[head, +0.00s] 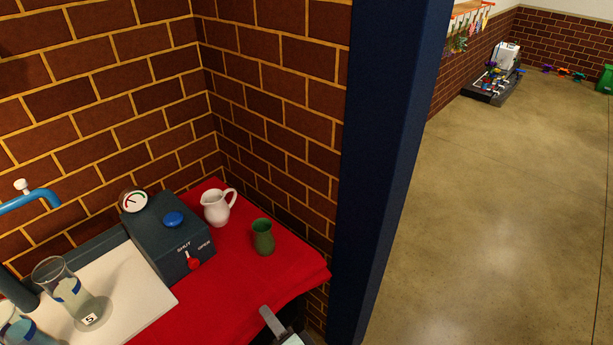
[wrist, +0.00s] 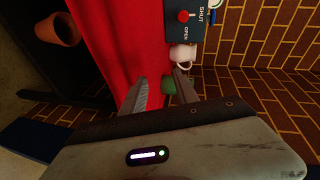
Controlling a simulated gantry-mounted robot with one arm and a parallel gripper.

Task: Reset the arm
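My gripper (wrist: 158,90) shows in the wrist view with its two fingers spread apart and nothing between them. A small part of my gripper (head: 272,322) also shows at the bottom edge of the head view, in front of the red cloth's near edge. A green vase (head: 263,237) stands upright on the red cloth, and it shows beyond the fingers in the wrist view (wrist: 169,86). The gripper appears apart from it.
A white pitcher (head: 216,208) stands beside a dark control box (head: 168,238) with a red lever. Glass cylinders (head: 72,290) stand on a white board (head: 135,292) at left. A blue post (head: 385,150) rises right of the table. A terracotta pot (wrist: 58,29) shows in the wrist view.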

